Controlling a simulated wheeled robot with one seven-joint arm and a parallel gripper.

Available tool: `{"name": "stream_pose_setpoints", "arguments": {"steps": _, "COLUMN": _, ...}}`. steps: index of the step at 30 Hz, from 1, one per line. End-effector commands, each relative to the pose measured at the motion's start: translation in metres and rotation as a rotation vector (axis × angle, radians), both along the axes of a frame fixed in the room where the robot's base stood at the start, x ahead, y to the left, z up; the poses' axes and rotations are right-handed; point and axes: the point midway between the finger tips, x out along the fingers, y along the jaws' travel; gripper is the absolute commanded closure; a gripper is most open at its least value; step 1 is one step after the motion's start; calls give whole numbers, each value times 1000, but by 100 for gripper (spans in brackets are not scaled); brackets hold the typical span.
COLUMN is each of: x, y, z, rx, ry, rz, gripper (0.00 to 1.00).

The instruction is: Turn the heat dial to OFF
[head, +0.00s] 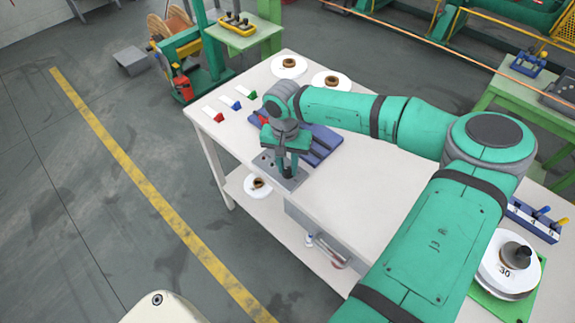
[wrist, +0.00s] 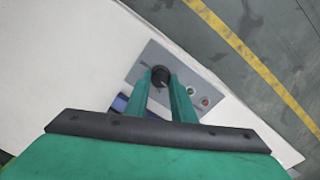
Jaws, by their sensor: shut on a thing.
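The heat dial (wrist: 160,76) is a black round knob on a grey control panel (wrist: 148,60) at the table's edge. In the wrist view my gripper (wrist: 160,84) is shut on the dial, with one green finger on each side of it. The dial's markings are too small to read, so its setting cannot be told. In the head view my gripper (head: 288,172) points down at the panel (head: 265,163), and its fingers mostly hide the dial.
The white table (head: 340,190) holds a blue rack (head: 325,147), white spools (head: 289,67) and small coloured pieces (head: 237,104) near the panel. Two indicator lamps (wrist: 205,101) sit on the panel beside my fingers. A yellow floor line (head: 130,170) runs past the table.

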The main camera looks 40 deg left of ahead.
Motion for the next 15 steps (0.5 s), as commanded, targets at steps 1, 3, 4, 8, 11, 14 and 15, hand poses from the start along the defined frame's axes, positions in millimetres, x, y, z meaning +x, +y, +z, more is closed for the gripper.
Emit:
{"name": "stream_pose_setpoints", "arguments": {"steps": 1, "x": 1, "y": -1, "z": 0, "rx": -1, "ry": -3, "rz": 21, "gripper": 100}}
{"name": "stream_pose_setpoints", "arguments": {"steps": 3, "x": 1, "y": -1, "z": 0, "rx": -1, "ry": -3, "rz": 51, "gripper": 100}}
{"name": "stream_pose_setpoints", "arguments": {"steps": 4, "x": 1, "y": -1, "z": 0, "rx": -1, "ry": -3, "rz": 61, "gripper": 100}}
{"name": "stream_pose_setpoints", "arguments": {"steps": 8, "x": 1, "y": 0, "z": 0, "rx": -1, "ry": -3, "rz": 96, "gripper": 100}}
{"name": "stream_pose_setpoints", "arguments": {"steps": 11, "x": 1, "y": 0, "z": 0, "rx": -1, "ry": -3, "rz": 112, "gripper": 100}}
{"name": "stream_pose_setpoints", "arguments": {"steps": 14, "x": 1, "y": 0, "z": 0, "rx": 0, "ry": -4, "rz": 119, "gripper": 100}}
{"name": "stream_pose_setpoints", "arguments": {"steps": 15, "x": 1, "y": 0, "z": 0, "rx": 0, "ry": -4, "rz": 120, "gripper": 100}}
